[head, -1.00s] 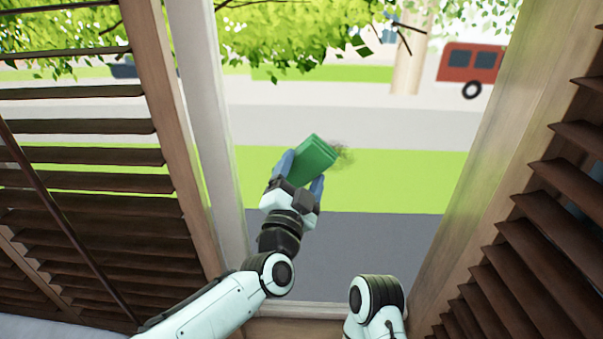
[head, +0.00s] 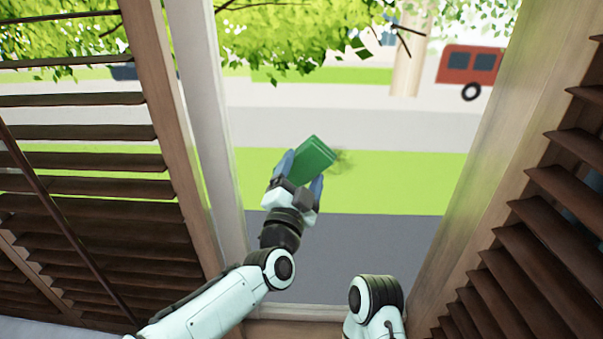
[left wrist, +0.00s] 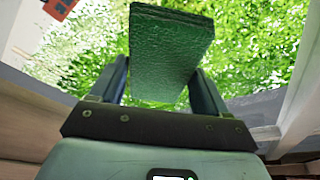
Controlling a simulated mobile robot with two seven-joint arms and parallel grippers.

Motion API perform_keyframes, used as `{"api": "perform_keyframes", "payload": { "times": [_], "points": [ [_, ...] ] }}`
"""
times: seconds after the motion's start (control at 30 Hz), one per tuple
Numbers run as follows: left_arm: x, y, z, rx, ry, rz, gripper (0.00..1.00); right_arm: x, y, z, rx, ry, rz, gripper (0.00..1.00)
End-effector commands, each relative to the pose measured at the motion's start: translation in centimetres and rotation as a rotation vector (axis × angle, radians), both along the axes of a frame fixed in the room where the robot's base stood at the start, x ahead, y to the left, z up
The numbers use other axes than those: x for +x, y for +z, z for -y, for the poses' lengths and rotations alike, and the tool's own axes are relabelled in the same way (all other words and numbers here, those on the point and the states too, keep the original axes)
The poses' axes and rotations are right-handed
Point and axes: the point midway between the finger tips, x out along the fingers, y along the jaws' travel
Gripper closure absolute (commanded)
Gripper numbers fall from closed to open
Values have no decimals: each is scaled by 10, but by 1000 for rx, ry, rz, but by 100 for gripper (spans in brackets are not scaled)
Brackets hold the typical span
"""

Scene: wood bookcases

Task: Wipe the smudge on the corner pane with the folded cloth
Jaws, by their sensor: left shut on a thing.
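My left gripper (head: 300,173) is shut on the folded green cloth (head: 314,160), near the middle of the window pane in the head view. The cloth also fills the upper middle of the left wrist view (left wrist: 168,55), between the two blue fingers. The smudge (head: 344,160) is a faint dark patch on the glass just right of the cloth. The cloth covers or borders its left side; whether the cloth touches the glass I cannot tell. My right arm shows only as a link at the bottom, and its gripper is out of view.
A pale window post (head: 207,130) stands left of the pane. Brown louvred shutters flank it at left (head: 85,185) and right (head: 540,240). A sill (head: 300,312) runs along the bottom. A tree, road and red vehicle (head: 470,68) show outside through the glass.

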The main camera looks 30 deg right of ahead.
Motion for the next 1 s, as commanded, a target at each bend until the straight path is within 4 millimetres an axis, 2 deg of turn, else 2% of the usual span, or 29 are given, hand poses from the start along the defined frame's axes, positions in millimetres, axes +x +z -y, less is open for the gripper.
{"api": "perform_keyframes", "payload": {
  "times": [0.17,0.5,0.77,1.0],
  "points": [
    [-3,1,4,0,-1,1,49,1,2,0,0,0,1,100],
    [-19,1,28,1,-2,1,49,3,11,0,0,0,4,100],
    [-23,1,33,0,-1,1,49,4,13,0,1,0,5,100],
    [-31,2,50,0,-2,1,49,7,22,0,0,0,9,100]
  ]
}}
